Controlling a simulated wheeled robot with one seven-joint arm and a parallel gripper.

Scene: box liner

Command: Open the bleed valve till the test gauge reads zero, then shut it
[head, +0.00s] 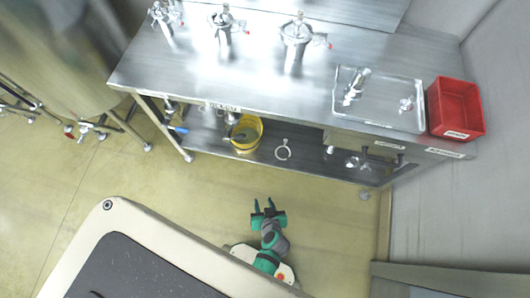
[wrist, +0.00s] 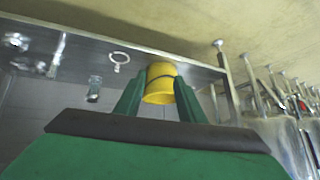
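Three steel fittings with small red handles stand on the steel bench in the head view: left (head: 163,22), middle (head: 223,28) and right (head: 296,38). A blue-handled part (head: 178,129) shows below the bench's front edge at the left. I cannot tell which part is the bleed valve, and I cannot make out a gauge dial or reading. My gripper (head: 263,206) is low over the floor in front of the bench, apart from everything. Its green fingers also show in the wrist view (wrist: 158,92), spread and empty, with the yellow bucket (wrist: 160,81) beyond them.
The yellow bucket (head: 257,124) and a metal ring (head: 283,151) are on the lower shelf, with metal parts to their right. On the bench are a steel tray (head: 395,122) and a red bin (head: 455,108). Vessels on legs stand left. The floor before the bench is clear.

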